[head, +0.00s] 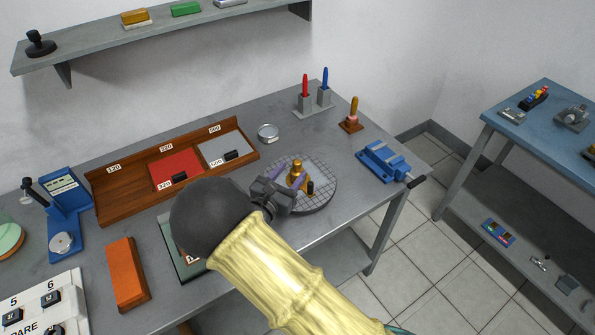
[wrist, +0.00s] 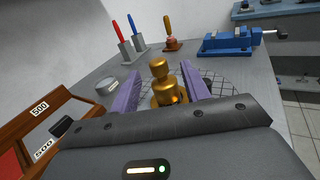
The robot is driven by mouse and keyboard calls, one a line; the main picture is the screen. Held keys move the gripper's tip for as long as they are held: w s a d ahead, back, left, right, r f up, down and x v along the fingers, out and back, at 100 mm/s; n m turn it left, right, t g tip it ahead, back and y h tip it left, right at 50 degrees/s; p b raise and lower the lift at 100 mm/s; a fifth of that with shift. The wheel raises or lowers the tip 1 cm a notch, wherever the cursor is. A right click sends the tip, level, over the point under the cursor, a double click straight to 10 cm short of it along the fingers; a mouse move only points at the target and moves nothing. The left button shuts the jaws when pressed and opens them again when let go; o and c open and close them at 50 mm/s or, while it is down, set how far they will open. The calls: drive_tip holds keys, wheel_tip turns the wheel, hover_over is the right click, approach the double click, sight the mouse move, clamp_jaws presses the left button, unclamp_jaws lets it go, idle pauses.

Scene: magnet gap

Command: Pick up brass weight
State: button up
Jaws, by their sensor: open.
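The brass weight (wrist: 161,83) is a gold, stepped cylinder with a round knob on top. It stands upright on a round grey plate with a grid of grooves (head: 324,196); in the head view the weight (head: 297,170) is partly covered by my gripper. My gripper (head: 292,181) is open, with its two purple fingers on either side of the weight. In the wrist view the gripper (wrist: 163,93) shows a gap between each finger and the weight's knob. The weight's lower part is partly hidden behind the gripper body.
A small dark cylinder (head: 310,187) stands on the plate beside the weight. A round tin (head: 268,132), a stand with red and blue handles (head: 313,107), a wood-handled tool (head: 351,118) and a blue vise (head: 385,163) stand around it. A wooden rack (head: 120,202) lies left.

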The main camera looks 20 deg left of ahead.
sight(295, 166)
drive_tip(key=p+x, duration=0.1)
drive_tip(key=x, duration=0.3)
drive_tip(key=shift+w+f, duration=0.1)
drive_tip(key=shift+w, duration=0.3)
drive_tip(key=shift+c, duration=0.4)
clamp_jaws()
